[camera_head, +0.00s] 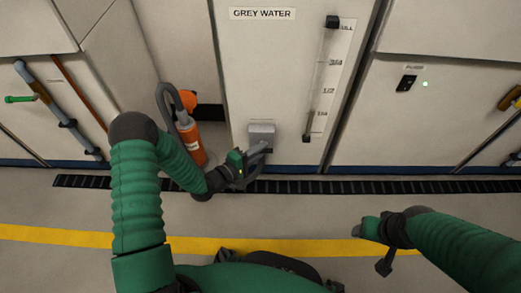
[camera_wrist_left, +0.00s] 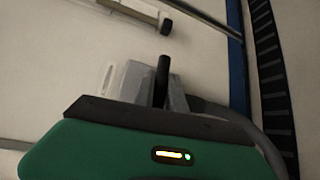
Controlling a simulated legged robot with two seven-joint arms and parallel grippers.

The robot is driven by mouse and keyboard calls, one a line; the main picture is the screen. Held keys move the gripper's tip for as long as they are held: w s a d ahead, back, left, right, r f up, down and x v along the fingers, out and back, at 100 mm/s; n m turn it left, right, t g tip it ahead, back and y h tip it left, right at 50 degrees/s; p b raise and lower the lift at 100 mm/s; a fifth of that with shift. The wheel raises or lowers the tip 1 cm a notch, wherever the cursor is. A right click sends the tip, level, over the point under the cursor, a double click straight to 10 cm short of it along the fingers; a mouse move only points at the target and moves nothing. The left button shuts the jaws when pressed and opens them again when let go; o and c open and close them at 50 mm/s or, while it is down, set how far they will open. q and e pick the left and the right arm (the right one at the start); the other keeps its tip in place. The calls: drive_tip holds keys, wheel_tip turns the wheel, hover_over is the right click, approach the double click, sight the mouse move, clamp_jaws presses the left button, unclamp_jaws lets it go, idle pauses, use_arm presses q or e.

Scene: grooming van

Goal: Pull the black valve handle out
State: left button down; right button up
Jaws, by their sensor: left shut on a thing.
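The black valve handle (camera_wrist_left: 162,72) shows in the left wrist view as a short dark bar between the grey fingers of my left gripper (camera_wrist_left: 158,92). In the head view my left gripper (camera_head: 259,153) is at the small grey valve block (camera_head: 262,130) low on the grey water panel (camera_head: 275,75). It is shut on the handle, which it largely hides in the head view. How far out the handle is cannot be told. My right gripper (camera_head: 362,229) is over the floor at the right, away from the panel; its finger gap is not clear.
A level gauge (camera_head: 328,80) is mounted right of the valve block. An orange cylinder (camera_head: 190,140) with a grey hose stands left of it. A black floor grating (camera_head: 340,186) runs along the cabinet base. The floor near the yellow stripe (camera_head: 60,235) is clear.

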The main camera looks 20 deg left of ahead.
use_arm(q)
drive_tip(key=shift+s+f, duration=0.15)
idle(0.3)
drive_tip(key=s+p, duration=0.1)
drive_tip(key=s+d+p, duration=0.1)
drive_tip(key=s, duration=0.1)
drive_tip(key=s+p, duration=0.1)
drive_tip(key=s, duration=0.1)
drive_tip(key=shift+s+d+p, duration=0.15)
drive_tip(key=shift+d+p, duration=0.15)
drive_tip(key=shift+p, duration=0.05)
drive_tip(key=c, duration=1.4)
unclamp_jaws()
drive_tip(key=shift+f, duration=0.1)
drive_tip(key=shift+o, duration=0.2)
drive_tip(key=shift+a, duration=0.1)
